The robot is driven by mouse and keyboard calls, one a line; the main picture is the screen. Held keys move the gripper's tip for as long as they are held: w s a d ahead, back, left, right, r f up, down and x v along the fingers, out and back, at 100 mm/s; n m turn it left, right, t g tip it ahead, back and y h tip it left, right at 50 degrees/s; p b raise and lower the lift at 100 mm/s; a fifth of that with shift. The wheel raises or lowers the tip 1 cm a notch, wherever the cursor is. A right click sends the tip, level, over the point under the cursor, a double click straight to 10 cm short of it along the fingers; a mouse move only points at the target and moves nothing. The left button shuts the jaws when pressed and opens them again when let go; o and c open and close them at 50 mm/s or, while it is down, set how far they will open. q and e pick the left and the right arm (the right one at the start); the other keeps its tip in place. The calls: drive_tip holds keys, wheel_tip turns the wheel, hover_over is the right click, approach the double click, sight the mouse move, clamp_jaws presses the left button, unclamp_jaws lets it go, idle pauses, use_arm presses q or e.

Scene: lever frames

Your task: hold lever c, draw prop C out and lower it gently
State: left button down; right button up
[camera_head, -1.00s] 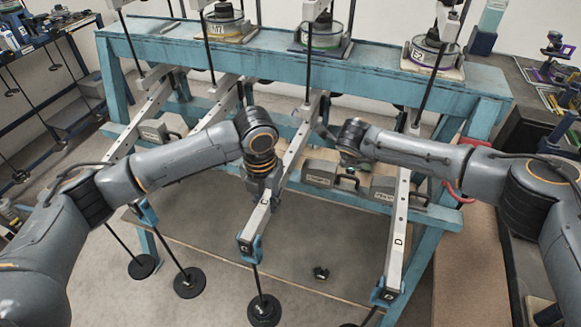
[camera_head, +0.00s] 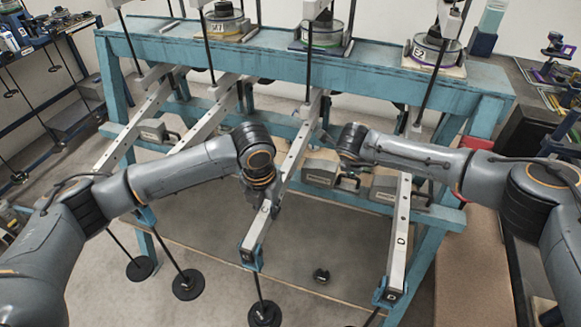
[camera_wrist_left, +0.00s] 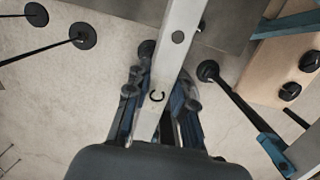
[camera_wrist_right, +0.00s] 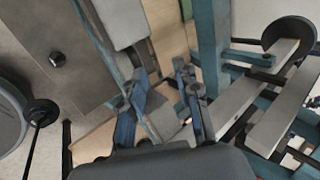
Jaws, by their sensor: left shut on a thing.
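My left gripper (camera_head: 263,203) is shut on lever C, with a finger on each side of the bar. My right gripper (camera_head: 349,178) is right of lever C, beside a grey block with a dark handle (camera_head: 319,172). The block's label is too small to read, so I cannot tell if it is prop C. In the right wrist view the fingers (camera_wrist_right: 163,105) stand apart around grey parts; contact is unclear.
Lever D (camera_head: 397,245) slopes down to the right of my right gripper, with another grey block (camera_head: 385,187) beside it. Two more levers are at the left. A blue bench frame (camera_head: 250,66) crosses behind. A small black object (camera_head: 321,275) lies below on the grey surface.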

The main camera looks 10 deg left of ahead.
use_arm(q)
drive_tip(key=shift+w+f+t+b, duration=0.3)
drive_tip(key=shift+w+b, duration=0.05)
drive_tip(key=shift+w, duration=0.05)
use_arm(e)
drive_tip(key=shift+f, duration=0.4)
use_arm(q)
drive_tip(key=shift+f, duration=0.35)
use_arm(e)
drive_tip(key=shift+f, duration=0.2)
use_arm(q)
drive_tip(key=shift+f+b, duration=0.35)
drive_tip(key=shift+b, duration=0.05)
use_arm(e)
drive_tip(key=shift+s+d+f, duration=0.1)
drive_tip(key=shift+f, duration=0.1)
use_arm(q)
drive_tip(key=shift+f+t+b, duration=0.5)
drive_tip(key=shift+f+b, duration=0.25)
drive_tip(key=shift+f, duration=0.55)
use_arm(e)
drive_tip(key=shift+f, duration=0.65)
use_arm(q)
drive_tip(key=shift+f, duration=0.15)
drive_tip(key=shift+s+f, duration=0.15)
drive_tip(key=shift+f, duration=0.05)
drive_tip(key=shift+f, duration=0.2)
use_arm(e)
drive_tip(key=shift+r, duration=0.2)
